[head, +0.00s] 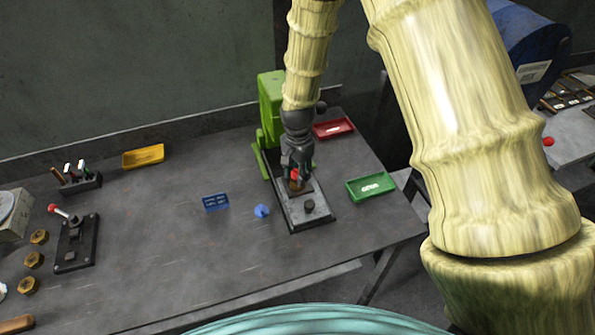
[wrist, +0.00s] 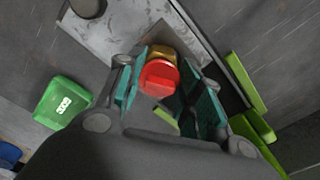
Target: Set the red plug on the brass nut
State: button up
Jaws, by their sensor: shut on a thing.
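The red plug (wrist: 159,77) is between the teal finger pads of my gripper (wrist: 163,84) in the wrist view, and the jaws are shut on it. The plug also shows as a small red patch (head: 295,173) in the head view. The brass nut (wrist: 161,52) is just beyond the plug, partly hidden by it. In the head view the nut (head: 297,187) is on the press's grey plate, right under my gripper (head: 296,172). The plug is over or against the nut; I cannot tell whether they touch.
The green press frame (head: 270,100) stands behind my gripper. A red tray (head: 333,128) and a green tray (head: 371,187) lie to the right. A blue funnel-like piece (head: 261,211) lies left. The table's middle is mostly clear.

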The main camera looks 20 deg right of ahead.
jog(key=shift+f, duration=0.1)
jog(key=o, duration=0.7)
jog(key=shift+r+p, duration=3.6)
jog(key=shift+r, duration=1.5)
jog(key=shift+f, duration=0.15)
